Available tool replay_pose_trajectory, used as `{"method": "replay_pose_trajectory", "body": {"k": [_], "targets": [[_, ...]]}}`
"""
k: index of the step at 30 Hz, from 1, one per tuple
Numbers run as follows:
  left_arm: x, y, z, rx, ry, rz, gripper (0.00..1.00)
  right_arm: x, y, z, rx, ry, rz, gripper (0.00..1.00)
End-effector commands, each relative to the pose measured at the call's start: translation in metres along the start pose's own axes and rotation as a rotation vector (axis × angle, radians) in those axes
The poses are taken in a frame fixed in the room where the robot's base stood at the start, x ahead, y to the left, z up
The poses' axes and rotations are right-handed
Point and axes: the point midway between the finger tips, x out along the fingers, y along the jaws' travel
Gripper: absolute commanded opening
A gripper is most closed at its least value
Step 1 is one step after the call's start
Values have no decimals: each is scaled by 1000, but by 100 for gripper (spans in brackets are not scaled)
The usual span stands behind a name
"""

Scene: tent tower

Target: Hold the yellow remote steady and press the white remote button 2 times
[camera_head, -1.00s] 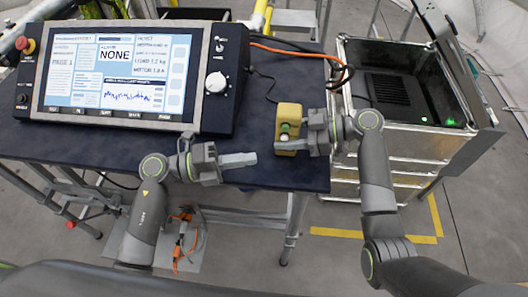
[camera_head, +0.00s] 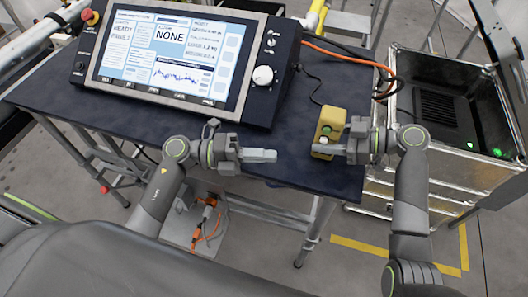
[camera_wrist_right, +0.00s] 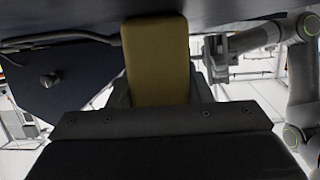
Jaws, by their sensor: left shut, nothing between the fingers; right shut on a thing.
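The yellow remote (camera_head: 331,115) stands near the table's front edge in the head view. A green button (camera_head: 326,128) shows on its face; the white button below it is small and partly hidden by my right gripper. My right gripper (camera_head: 327,149) is shut on the remote from the right. In the right wrist view the remote (camera_wrist_right: 157,60) sits between its fingers. My left gripper (camera_head: 274,156) is shut and empty, to the left of the remote and apart from it. It also shows in the right wrist view (camera_wrist_right: 208,62).
A console with a screen (camera_head: 165,56) and a white knob (camera_head: 263,75) stands on the dark table (camera_head: 290,150) at the back left. Orange and black cables (camera_head: 350,58) run behind the remote. A metal crate (camera_head: 395,105) with green lights stands at the right.

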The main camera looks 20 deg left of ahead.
Motion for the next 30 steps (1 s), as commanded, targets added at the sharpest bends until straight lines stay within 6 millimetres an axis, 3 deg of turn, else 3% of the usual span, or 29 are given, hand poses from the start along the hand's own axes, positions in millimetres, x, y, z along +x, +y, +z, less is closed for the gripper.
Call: {"method": "replay_pose_trajectory", "body": {"k": [2, 3, 8, 20, 30], "targets": [[0, 0, 0, 0, 0, 0, 0, 0, 0, -1, -1, 1, 0, 13], [0, 0, 0, 0, 0, 0, 0, 0, 0, -2, -3, 2, 0, 49], [0, 0, 0, 0, 0, 0, 0, 0, 0, -1, -2, 2, 0, 70], [0, 0, 0, 0, 0, 0, 0, -10, 1, 1, 0, -2, 2, 71], [0, 0, 0, 0, 0, 0, 0, -76, 1, 1, -1, -5, 3, 71]]}}
